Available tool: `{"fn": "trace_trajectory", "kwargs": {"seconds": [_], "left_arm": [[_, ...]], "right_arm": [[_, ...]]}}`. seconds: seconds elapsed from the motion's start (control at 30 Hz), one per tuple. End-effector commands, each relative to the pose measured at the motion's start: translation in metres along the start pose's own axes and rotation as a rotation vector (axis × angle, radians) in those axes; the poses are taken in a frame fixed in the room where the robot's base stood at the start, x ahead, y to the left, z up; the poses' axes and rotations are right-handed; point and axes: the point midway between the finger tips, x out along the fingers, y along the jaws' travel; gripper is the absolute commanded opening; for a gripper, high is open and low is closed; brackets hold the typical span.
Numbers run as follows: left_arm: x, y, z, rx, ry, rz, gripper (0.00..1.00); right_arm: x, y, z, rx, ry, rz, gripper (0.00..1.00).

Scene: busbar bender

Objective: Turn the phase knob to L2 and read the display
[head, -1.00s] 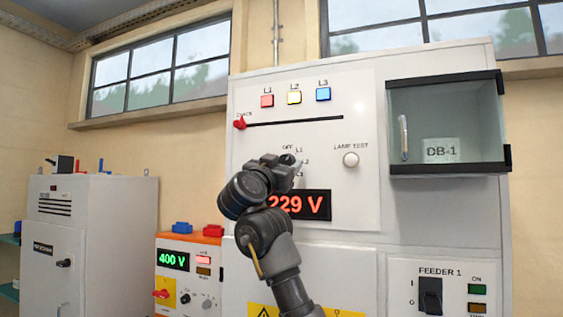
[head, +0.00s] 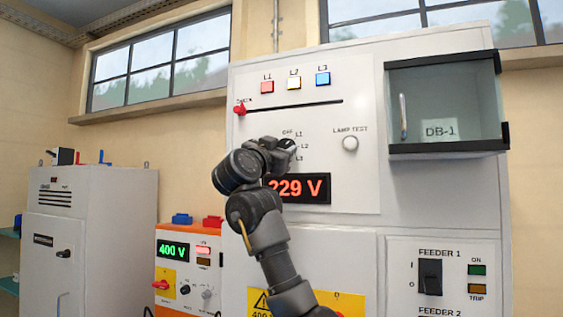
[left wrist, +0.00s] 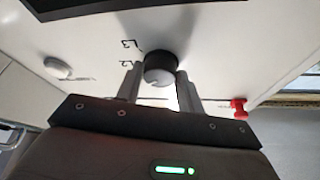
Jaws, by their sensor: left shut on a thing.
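The dark round phase knob (head: 287,144) is on the white panel, with labels OFF, L1, L2 and L3 around it. My left gripper (head: 281,151) is at the knob in the head view and partly covers it. In the left wrist view, the knob (left wrist: 160,68) sits between the two fingers of my left gripper (left wrist: 158,85), which are shut on its sides. I cannot tell for sure which label the knob's mark points at. The display (head: 312,188) below reads 229 V in red; its left edge is behind my arm. My right gripper is out of view.
A red slider (head: 240,109) is left of the knob, and a white lamp test button (head: 350,143) is to its right. A glass-fronted box (head: 445,150) juts out at the right.

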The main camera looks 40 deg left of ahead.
Motion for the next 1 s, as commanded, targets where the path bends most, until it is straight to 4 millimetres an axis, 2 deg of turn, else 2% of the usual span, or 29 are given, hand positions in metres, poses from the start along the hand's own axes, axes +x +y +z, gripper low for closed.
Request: {"fn": "trace_trajectory", "kwargs": {"seconds": [0.03,0.1,0.4,0.7,1.0], "left_arm": [[-0.005,0.001,0.008,0.034,0.005,0.009,0.15],[-0.005,0.000,0.008,0.086,0.004,0.031,0.15],[-0.003,-0.003,0.004,0.320,0.003,0.130,0.15],[-0.001,-0.006,0.000,0.498,0.002,0.204,0.15],[0.000,-0.006,-0.001,0.580,0.001,0.238,0.15]], "right_arm": [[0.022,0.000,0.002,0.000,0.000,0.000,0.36],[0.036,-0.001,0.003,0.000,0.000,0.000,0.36],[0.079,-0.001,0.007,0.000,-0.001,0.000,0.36],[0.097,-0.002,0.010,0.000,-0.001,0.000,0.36],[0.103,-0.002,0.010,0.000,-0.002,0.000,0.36]]}}
